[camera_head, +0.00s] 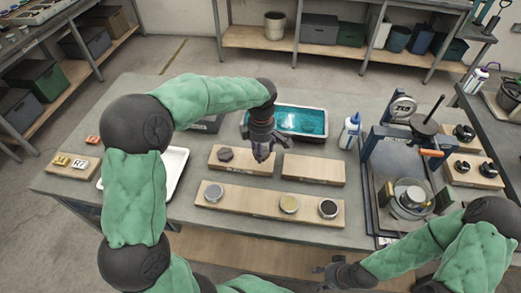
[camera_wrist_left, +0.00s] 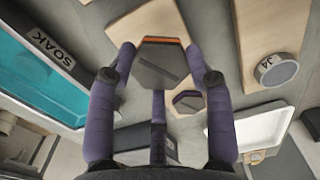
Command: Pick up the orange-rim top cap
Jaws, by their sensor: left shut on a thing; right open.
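The orange-rim top cap (camera_wrist_left: 163,62), a dark grey hexagonal piece with a slot and an orange edge, is between the fingers of my left gripper (camera_wrist_left: 164,72) in the left wrist view. My left gripper is shut on it. In the head view my left gripper (camera_head: 263,152) points down over the right part of a wooden board (camera_head: 250,167); the cap is hard to make out there. A second dark hexagonal cap (camera_head: 225,154) lies on that board, and it also shows in the left wrist view (camera_wrist_left: 187,101). My right gripper (camera_head: 337,273) is open and empty near the table's front.
A teal SOAK bath (camera_head: 300,121) stands behind the boards. An empty board (camera_head: 314,169) lies to the right, and a long board (camera_head: 250,205) with three round pieces lies in front. A white tray (camera_head: 172,172), a bottle (camera_head: 350,131) and a press (camera_head: 400,150) flank them.

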